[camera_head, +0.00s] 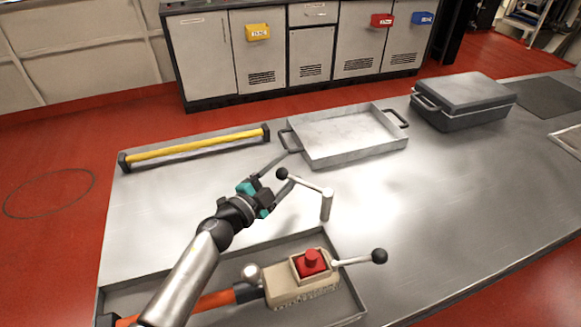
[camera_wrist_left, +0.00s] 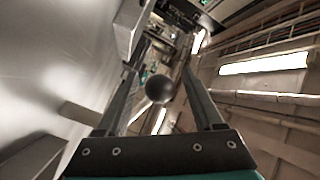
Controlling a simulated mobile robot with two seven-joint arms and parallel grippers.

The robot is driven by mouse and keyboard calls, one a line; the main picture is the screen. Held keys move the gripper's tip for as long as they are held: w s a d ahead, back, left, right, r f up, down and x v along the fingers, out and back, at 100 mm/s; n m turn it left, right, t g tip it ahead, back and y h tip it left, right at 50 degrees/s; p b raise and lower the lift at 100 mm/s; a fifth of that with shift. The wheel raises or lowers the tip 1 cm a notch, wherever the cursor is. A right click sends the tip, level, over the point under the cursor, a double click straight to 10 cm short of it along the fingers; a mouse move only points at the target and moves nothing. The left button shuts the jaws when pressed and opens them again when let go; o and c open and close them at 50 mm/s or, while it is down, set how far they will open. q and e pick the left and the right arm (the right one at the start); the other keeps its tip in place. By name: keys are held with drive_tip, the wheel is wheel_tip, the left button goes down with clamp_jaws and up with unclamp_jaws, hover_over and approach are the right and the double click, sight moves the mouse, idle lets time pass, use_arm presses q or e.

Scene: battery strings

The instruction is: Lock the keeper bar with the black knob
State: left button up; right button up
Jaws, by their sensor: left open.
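A pale bar with a black knob (camera_head: 282,173) at its left end runs to a short upright post (camera_head: 326,206) on the metal table. It appears to be the keeper bar (camera_head: 308,184). My left gripper (camera_head: 290,168) is open, with its fingers at the black knob. In the left wrist view the knob (camera_wrist_left: 160,89) shows between the two spread fingers, with visible gaps on both sides. Whether the knob lies fully between the fingertips in depth is hard to tell. My right gripper is not in view.
A beige box with a red button (camera_head: 311,262) and a second black-knobbed lever (camera_head: 379,256) sits in a recessed tray at the front. A yellow bar (camera_head: 195,147), an open metal tray (camera_head: 311,153) and a grey lidded case (camera_head: 465,99) are farther back. The table's right middle is clear.

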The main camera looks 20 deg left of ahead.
use_arm(q)
drive_tip(key=shift+x, duration=1)
drive_tip(key=shift+c, duration=0.3)
clamp_jaws()
idle(0.5)
